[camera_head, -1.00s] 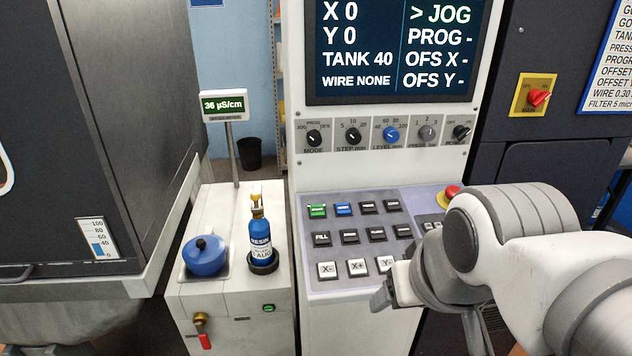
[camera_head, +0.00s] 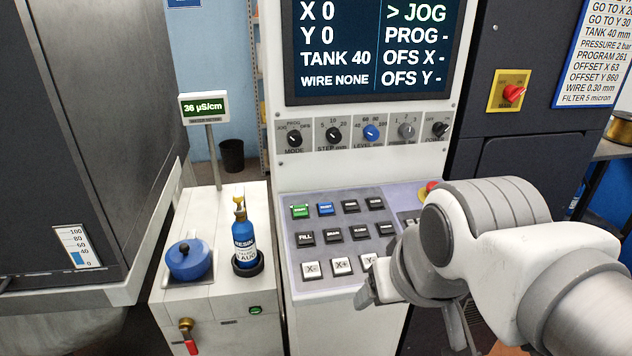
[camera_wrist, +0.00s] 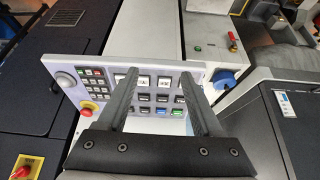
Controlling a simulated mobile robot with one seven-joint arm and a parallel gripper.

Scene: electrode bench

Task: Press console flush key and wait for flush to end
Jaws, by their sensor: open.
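The console's key panel (camera_head: 345,283) slopes below its screen (camera_head: 372,45). The screen reads X 0, Y 0, TANK 40, WIRE NONE, with the marker at JOG. The flush key (camera_head: 359,232) appears to be the third black key of the middle row, right of FILL and DRAIN; its small label is hard to read. It looks unpressed. My gripper (camera_head: 378,288) is in front of the panel's lower right part, partly hiding the Y- key. In the wrist view, my gripper (camera_wrist: 158,76) is open and empty, its fingers spread over the keys; I cannot tell the gap.
A red stop button (camera_head: 431,187) sits on the panel's right, partly behind my arm. Knobs, including a blue level knob (camera_head: 372,132), line the console above. At left are a blue resin bottle (camera_head: 244,240), a blue-lidded pot (camera_head: 188,262) and a meter (camera_head: 205,108) reading 36 µS/cm.

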